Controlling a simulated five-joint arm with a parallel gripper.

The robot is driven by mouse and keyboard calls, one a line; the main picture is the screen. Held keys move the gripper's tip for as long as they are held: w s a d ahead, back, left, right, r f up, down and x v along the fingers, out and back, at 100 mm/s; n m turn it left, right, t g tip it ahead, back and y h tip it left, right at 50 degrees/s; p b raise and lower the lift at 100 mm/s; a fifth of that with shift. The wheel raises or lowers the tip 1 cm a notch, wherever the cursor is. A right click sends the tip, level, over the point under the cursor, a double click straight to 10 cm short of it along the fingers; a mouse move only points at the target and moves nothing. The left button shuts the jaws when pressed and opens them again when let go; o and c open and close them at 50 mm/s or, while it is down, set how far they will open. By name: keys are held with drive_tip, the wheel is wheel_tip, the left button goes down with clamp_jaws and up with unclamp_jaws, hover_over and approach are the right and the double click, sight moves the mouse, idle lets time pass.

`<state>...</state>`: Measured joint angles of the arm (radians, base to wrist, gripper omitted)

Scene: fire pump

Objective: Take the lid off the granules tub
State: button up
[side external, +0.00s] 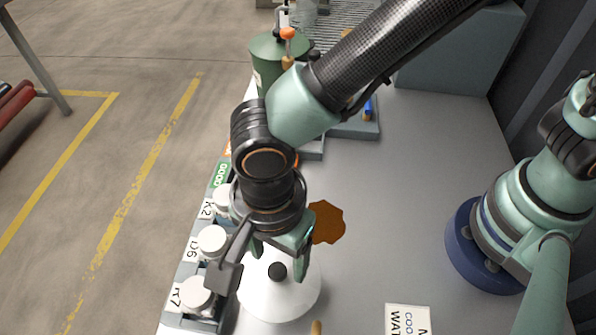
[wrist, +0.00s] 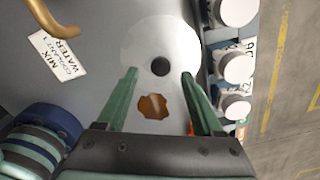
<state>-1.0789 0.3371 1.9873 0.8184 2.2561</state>
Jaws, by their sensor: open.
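The granules tub's lid (side external: 298,298) looks like a white round disc with a black knob (side external: 277,271) at its middle. In the wrist view the white lid (wrist: 183,38) lies ahead of the fingers, its knob (wrist: 160,67) between the fingertip lines. My gripper (side external: 279,259) is open and empty, pointing down over the lid near the knob. The wrist view shows my gripper (wrist: 159,73) with its two green fingers on either side of the knob, apart from it. The tub's body is hidden under the lid.
A rack of white-capped bottles (side external: 212,240) stands left of the lid along the bench edge. A brown spill (side external: 326,222) lies behind the lid. A label card (side external: 407,319) lies to the right. A green canister (side external: 268,62) stands at the back. The bench middle is clear.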

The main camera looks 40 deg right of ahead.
drive_tip(key=shift+f, duration=1.15)
clamp_jaws()
drive_tip(key=shift+r, duration=0.1)
